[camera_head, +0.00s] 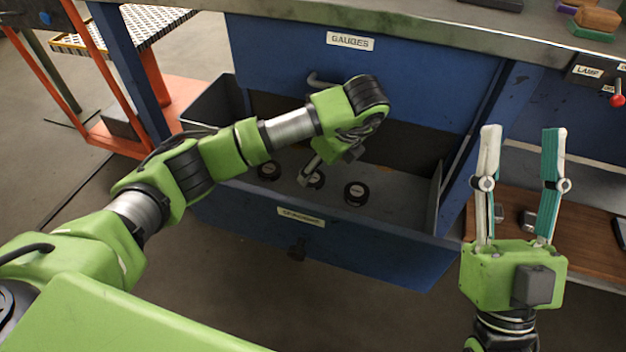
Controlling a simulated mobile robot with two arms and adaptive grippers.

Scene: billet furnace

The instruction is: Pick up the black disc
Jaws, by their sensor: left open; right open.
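Several small black discs lie on the floor of an open blue drawer (350,238). One black disc (356,192) lies right of my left gripper, and another (268,170) lies to its left. A third disc (317,181) is partly hidden by my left gripper (308,180). That gripper reaches down into the drawer with its fingers at this middle disc; whether they touch it I cannot tell. It is open and seen from behind, partly covered by its wrist. My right gripper (523,130) is open, empty and pointing up, to the right of the drawer.
A closed drawer labelled GAUGES (350,41) with a handle is above the open one, under the bench top (400,28). A wooden shelf (590,228) with small items is behind my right gripper. An orange-framed cart (110,140) stands at the left.

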